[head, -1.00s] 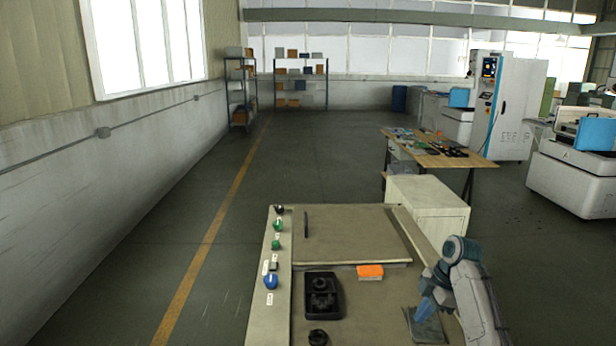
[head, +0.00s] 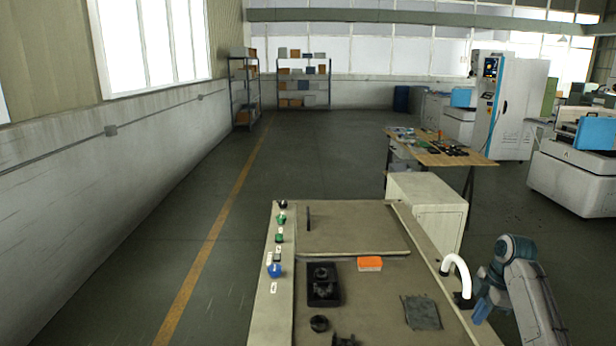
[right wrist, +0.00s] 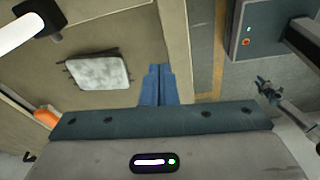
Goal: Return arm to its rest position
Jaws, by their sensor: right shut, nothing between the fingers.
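My right arm comes in from the lower right. My left gripper does not show in the head view.
Buttons line the left edge, including a blue one (head: 274,270). A white cabinet (head: 428,210) stands behind.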

